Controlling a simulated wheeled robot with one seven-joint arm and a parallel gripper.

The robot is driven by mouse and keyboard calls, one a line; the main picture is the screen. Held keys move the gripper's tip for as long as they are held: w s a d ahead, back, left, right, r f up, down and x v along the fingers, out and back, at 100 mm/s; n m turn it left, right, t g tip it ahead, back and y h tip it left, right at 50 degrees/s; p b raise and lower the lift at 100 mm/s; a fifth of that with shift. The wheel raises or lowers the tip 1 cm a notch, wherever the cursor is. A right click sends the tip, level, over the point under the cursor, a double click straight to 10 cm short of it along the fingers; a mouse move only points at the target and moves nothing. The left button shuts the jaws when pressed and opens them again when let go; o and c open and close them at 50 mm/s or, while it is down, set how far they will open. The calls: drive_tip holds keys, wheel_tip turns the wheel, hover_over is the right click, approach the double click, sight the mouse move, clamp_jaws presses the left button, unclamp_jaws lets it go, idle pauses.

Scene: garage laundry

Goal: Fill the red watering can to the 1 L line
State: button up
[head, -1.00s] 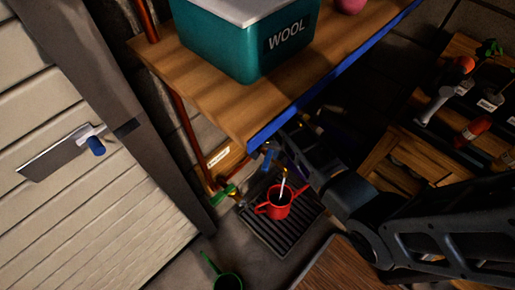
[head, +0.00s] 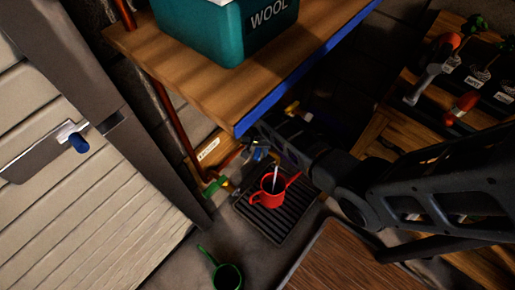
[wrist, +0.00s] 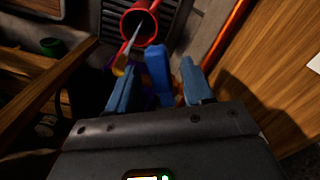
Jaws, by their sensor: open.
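The red watering can (head: 270,190) stands upright on a dark slatted drain grate (head: 290,215), below the shelf. A pale stream runs down into its open top. The can also shows at the top of the wrist view (wrist: 137,27), with the stream falling into it; I cannot read the water level or any line. My gripper (wrist: 155,66) is open, its two blue fingers on either side of a blue tap lever (wrist: 157,75). I cannot tell whether either finger touches the lever. A brass spout (wrist: 120,66) is just left of the lever. The head view shows this area small and partly hidden.
A wooden shelf (head: 185,65) with a blue edge and a teal WOOL box (head: 215,35) hangs above. A green tap handle (head: 213,187) is left of the grate. A green can (head: 226,276) stands on the floor. A wooden bench with tools is at right.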

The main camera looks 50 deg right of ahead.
clamp_jaws()
idle(0.4)
drive_tip(key=shift+w+a+m+b, duration=0.15)
drive_tip(key=shift+w+m, duration=0.3)
drive_tip(key=shift+m, duration=0.5)
drive_tip(key=shift+w+a+m+b, duration=0.1)
drive_tip(key=shift+w+m, duration=0.4)
drive_tip(key=shift+m, duration=0.5)
drive_tip(key=shift+w+a+m+b, duration=0.15)
drive_tip(key=shift+w+m, duration=0.3)
drive_tip(key=shift+m, duration=0.5)
unclamp_jaws()
drive_tip(key=shift+w, duration=0.1)
